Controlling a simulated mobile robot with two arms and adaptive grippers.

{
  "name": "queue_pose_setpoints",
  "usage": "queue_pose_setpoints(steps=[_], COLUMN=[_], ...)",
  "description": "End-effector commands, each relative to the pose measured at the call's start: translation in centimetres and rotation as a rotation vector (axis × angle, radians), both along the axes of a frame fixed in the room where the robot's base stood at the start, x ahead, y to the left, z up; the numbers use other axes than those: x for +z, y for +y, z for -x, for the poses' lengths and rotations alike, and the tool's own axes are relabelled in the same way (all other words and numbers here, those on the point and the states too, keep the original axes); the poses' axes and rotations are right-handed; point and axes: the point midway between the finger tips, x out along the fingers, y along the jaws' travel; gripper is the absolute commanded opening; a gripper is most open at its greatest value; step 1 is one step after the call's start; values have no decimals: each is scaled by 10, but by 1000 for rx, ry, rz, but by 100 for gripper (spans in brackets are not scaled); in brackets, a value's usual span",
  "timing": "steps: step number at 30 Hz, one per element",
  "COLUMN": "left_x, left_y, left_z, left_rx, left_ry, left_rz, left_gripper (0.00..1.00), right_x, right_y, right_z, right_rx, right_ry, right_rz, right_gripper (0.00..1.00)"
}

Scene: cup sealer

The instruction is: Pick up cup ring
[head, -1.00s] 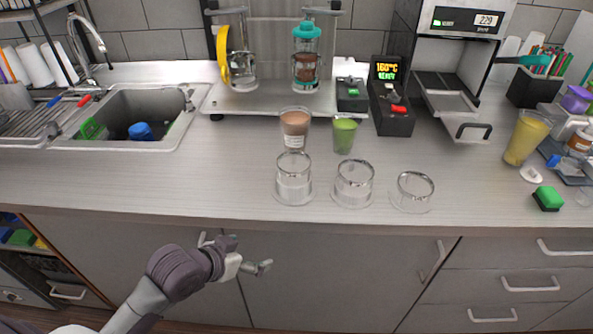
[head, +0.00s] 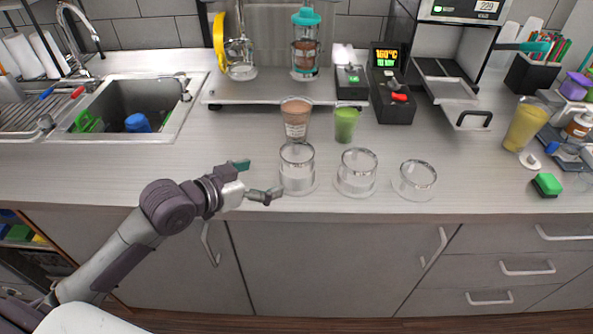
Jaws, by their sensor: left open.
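Three clear ring-like pieces stand in a row near the counter's front edge: a left one (head: 297,169), a middle one (head: 357,173) and a shorter right one (head: 414,180). They are see-through, with shiny rims; I cannot tell which one is the cup ring. My left gripper (head: 257,181) is open and empty. Its fingers point right, just left of the left clear piece, with a small gap seen between them. My right gripper is out of view.
Behind the pieces stand a brown-filled cup (head: 295,119) and a green-filled cup (head: 346,124). The sealer (head: 466,60) has its tray (head: 450,90) out at the back right. The counter left of my gripper is clear.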

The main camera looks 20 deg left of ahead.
Motion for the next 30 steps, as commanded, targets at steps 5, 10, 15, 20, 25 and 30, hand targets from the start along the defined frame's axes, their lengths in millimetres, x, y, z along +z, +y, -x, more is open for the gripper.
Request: queue_pose_setpoints(steps=[5,10,15,20,25,30], left_x=[-11,-22,-26,-34,-44,-47], left_y=[-17,-25,-30,-39,-46,-48], left_z=[-31,-49,-57,-75,-92,-95], left_rx=[-1,0,-1,0,-1,-2], left_ry=[-1,0,2,3,1,1], left_rz=[3,1,-1,1,0,-3], left_gripper=[100,100,100,100,100,100], right_x=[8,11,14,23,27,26], right_y=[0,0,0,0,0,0], right_z=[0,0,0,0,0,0], right_rx=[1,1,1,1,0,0], right_ry=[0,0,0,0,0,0], right_rz=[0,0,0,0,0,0], right_gripper=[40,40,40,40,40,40])
